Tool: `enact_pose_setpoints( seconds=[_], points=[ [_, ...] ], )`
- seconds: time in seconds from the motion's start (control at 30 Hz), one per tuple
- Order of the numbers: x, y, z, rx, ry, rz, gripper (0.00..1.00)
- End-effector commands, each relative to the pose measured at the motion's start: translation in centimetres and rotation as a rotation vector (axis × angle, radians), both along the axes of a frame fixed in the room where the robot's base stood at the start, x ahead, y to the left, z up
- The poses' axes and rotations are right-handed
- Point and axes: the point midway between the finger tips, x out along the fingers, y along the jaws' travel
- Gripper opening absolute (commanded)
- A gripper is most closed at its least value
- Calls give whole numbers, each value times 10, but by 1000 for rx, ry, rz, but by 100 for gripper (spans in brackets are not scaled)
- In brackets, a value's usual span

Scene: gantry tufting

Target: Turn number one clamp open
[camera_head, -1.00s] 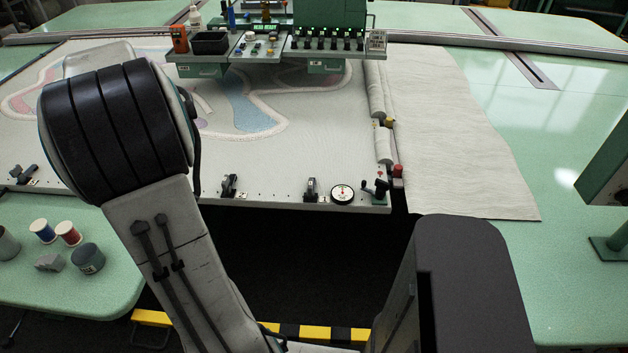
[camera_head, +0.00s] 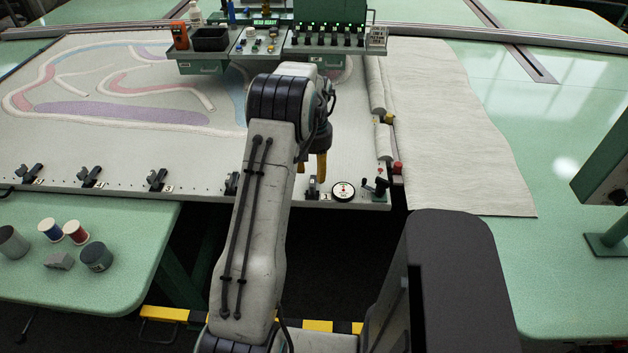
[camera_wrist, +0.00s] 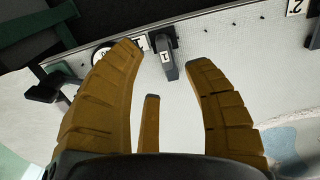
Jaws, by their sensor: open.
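The number one clamp (camera_head: 311,188) is a small dark clamp on the front edge of the white cloth frame, beside a plate marked 1 (camera_head: 325,197). In the wrist view the clamp's dark lever (camera_wrist: 169,70) carries a 1 label and points inward over the cloth. My gripper (camera_head: 314,165) is just above and behind the clamp in the head view. In the wrist view my gripper (camera_wrist: 167,54) is open and empty, its tan fingers spread on either side of the lever. Contact cannot be told. The left fingertip lies close to the number plate.
A round dial (camera_head: 343,191) and a black crank (camera_head: 377,187) stand right of the clamp. A control console (camera_head: 270,42) is behind. Spools (camera_head: 75,231) sit on the left table.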

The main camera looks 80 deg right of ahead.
Motion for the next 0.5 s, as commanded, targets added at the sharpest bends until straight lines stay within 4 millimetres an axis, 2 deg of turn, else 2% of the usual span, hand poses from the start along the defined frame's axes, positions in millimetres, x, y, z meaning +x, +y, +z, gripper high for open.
enact_pose_setpoints(
  seconds=[0.2, 0.5],
  points=[
    [1, 1, -28, 4, -1, 1, 46],
    [1, 0, -50, 1, 0, 1, 46]
  ],
)
